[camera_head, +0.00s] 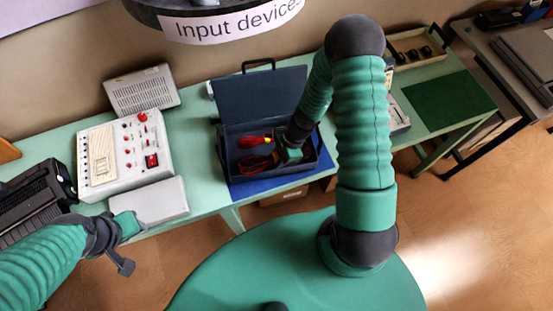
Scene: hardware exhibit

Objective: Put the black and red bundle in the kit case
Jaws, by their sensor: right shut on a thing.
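The kit case (226,170) is a dark blue-grey box with its lid (262,92) raised at the back.
A white control panel (124,155), a pale flat box (148,200), a grey vented unit (142,90) and a black machine (36,200) stand to the left. A dark green mat (448,100) at right is clear.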

